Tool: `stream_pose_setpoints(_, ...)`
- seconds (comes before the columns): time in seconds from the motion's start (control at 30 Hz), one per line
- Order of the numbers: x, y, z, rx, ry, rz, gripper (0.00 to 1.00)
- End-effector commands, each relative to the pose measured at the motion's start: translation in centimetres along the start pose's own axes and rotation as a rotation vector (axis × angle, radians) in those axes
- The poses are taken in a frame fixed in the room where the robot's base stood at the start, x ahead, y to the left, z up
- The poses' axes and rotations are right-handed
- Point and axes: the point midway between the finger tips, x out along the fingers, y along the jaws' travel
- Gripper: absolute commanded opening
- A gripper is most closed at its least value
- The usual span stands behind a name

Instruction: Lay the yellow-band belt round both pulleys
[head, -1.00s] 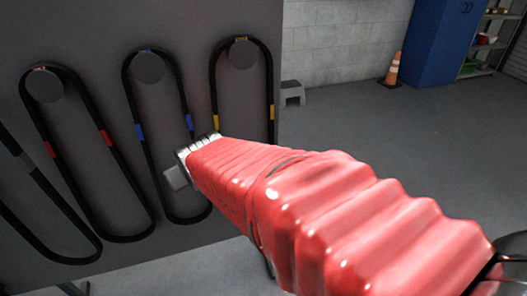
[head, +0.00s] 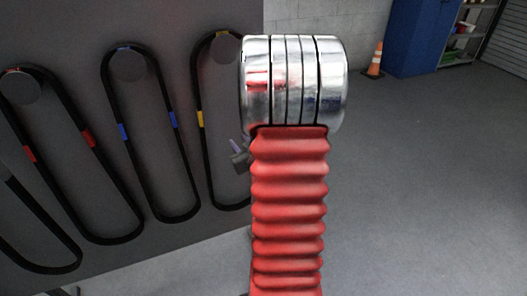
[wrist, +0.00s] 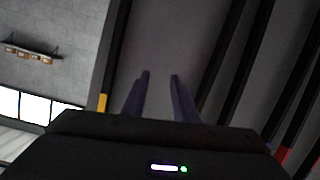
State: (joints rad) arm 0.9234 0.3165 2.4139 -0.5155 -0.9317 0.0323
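The yellow-band belt (head: 201,119) hangs as a long black loop from a round peg at the right edge of a dark board. My arm hides its right strand and part of its top in the head view. A yellow band also shows at the left in the wrist view (wrist: 102,103). My gripper (head: 238,152) is partly hidden behind my arm, in front of the belt's lower half. In the wrist view my gripper (wrist: 160,75) is open, its two fingers apart with nothing seen between them. I cannot tell whether they touch the belt. No pulleys are identifiable.
A blue-band belt (head: 122,132) and a red-band belt (head: 88,139) hang left of it on the board (head: 60,30), with another belt at the far left. Open floor (head: 420,180) lies to the right. A cone (head: 375,60) and blue cabinet (head: 415,35) stand behind.

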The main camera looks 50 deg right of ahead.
Motion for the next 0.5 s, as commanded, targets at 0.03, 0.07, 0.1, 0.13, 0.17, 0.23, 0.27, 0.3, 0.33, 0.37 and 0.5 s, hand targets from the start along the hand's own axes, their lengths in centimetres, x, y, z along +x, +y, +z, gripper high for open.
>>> stream_pose_setpoints(0.03, 0.0, 1.2, 1.2, 0.017, 0.018, 0.010, 0.27)
stream_pose_setpoints(0.07, -0.1, 1.7, 1.7, 0.025, 0.035, 0.012, 0.27)
stream_pose_setpoints(0.1, -0.2, 2.5, 2.3, 0.036, 0.057, 0.017, 0.27)
stream_pose_setpoints(0.13, -0.3, 3.0, 2.8, 0.045, 0.073, 0.020, 0.27)
stream_pose_setpoints(0.17, -0.5, 3.5, 3.2, 0.054, 0.091, 0.024, 0.27)
stream_pose_setpoints(0.23, -1.0, 4.7, 4.2, 0.076, 0.132, 0.033, 0.27)
stream_pose_setpoints(0.27, -1.2, 5.2, 4.7, 0.085, 0.149, 0.037, 0.27)
stream_pose_setpoints(0.3, -1.6, 5.8, 5.1, 0.097, 0.172, 0.043, 0.27)
stream_pose_setpoints(0.33, -1.8, 6.2, 5.4, 0.105, 0.188, 0.046, 0.27)
stream_pose_setpoints(0.37, -2.1, 6.5, 5.7, 0.113, 0.202, 0.049, 0.27)
stream_pose_setpoints(0.5, -3.0, 7.6, 6.5, 0.137, 0.252, 0.060, 0.27)
